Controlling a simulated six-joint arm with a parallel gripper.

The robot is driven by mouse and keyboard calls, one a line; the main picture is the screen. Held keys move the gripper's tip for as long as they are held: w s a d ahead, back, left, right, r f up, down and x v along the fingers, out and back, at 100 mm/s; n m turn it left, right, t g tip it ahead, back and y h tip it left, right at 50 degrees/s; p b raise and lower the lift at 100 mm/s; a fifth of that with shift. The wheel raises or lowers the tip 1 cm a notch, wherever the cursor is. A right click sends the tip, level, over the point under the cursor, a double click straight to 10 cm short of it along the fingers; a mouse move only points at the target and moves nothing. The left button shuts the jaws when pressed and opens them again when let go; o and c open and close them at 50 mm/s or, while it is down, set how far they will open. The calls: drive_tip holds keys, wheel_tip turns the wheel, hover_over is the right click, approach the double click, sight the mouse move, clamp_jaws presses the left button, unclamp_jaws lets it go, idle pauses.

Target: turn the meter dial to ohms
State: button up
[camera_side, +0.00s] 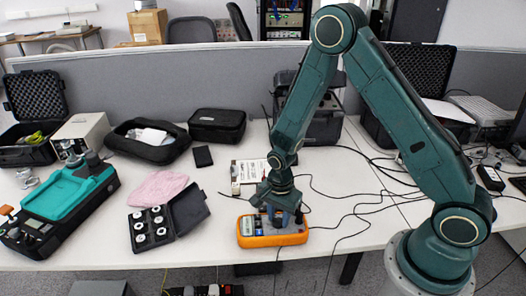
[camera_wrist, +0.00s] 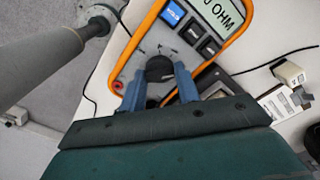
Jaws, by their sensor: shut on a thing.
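The orange multimeter (camera_side: 293,239) lies flat near the front edge of the white table. It also shows in the wrist view (camera_wrist: 141,33), with a grey face. Its display (camera_wrist: 217,17) is partly cut off by the frame, with "OHM" readable. My gripper (camera_side: 278,214) points down at the meter's face. In the wrist view its two blue fingers (camera_wrist: 160,73) are shut on the dark round dial (camera_wrist: 159,66), one on each side. The dial's pointer mark is too small to read. My gripper hides part of the face in the side view.
Black cables (camera_side: 340,205) run over the table right of the meter. An open case with white discs (camera_side: 152,227) and a pink cloth (camera_side: 158,188) lie to the left. A teal and black device (camera_side: 62,205) stands farther left. A small white block (camera_wrist: 288,72) sits near the meter.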

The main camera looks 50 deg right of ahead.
sight(278, 218)
idle(0.4)
drive_tip(key=o, duration=1)
drive_tip(key=shift+r, duration=0.1)
wheel_tip(278, 218, up, 14)
drive_tip(key=shift+f, duration=0.15)
idle(0.6)
